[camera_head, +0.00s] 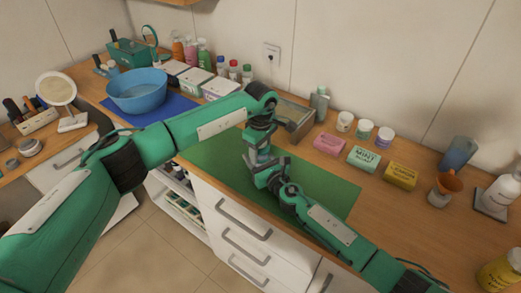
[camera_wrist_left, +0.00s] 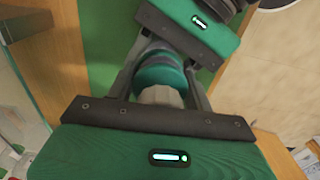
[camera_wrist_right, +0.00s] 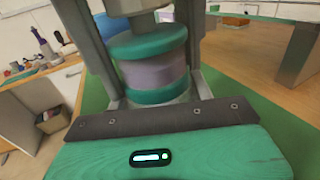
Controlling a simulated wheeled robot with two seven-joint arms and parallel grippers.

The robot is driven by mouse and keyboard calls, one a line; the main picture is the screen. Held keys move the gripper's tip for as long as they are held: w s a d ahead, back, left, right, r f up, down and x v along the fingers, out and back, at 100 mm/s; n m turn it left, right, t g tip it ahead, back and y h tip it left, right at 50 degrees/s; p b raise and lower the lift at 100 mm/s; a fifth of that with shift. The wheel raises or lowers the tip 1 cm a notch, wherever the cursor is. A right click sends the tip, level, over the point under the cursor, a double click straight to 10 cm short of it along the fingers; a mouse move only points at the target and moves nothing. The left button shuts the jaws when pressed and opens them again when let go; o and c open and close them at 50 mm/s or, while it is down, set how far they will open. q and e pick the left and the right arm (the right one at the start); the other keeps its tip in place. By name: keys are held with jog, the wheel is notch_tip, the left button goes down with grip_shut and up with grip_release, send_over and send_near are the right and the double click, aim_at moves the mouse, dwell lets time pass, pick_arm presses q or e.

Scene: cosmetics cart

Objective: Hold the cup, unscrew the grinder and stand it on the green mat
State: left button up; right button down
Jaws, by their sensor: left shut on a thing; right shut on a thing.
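A jar-like piece, the cup with the grinder on it, stands between my two grippers above the green mat (camera_head: 325,188). In the right wrist view the cup (camera_wrist_right: 152,70) has a lilac body with teal bands, and a grey part, likely the grinder (camera_wrist_right: 130,6), rises from its top. My right gripper (camera_wrist_right: 150,80) is shut around the cup. In the left wrist view my left gripper (camera_wrist_left: 162,92) is shut on the grey grinder (camera_wrist_left: 160,96), with a teal disc beyond it. In the head view the grippers hide most of both parts.
A metal box (camera_head: 293,113) stands behind the grippers. A pink bar (camera_head: 329,142), a mint box (camera_head: 363,158) and a yellow box (camera_head: 400,175) lie right of the mat. A blue bowl (camera_head: 137,92) is at left. The mat's right part is clear.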

pick_arm(q)
jog(key=shift+w+n, duration=0.1)
jog(key=shift+n, duration=1.6)
jog(key=shift+r, duration=0.1)
jog(key=o, duration=1.1)
jog(key=shift+c, duration=0.2)
jog(key=shift+r, duration=0.1)
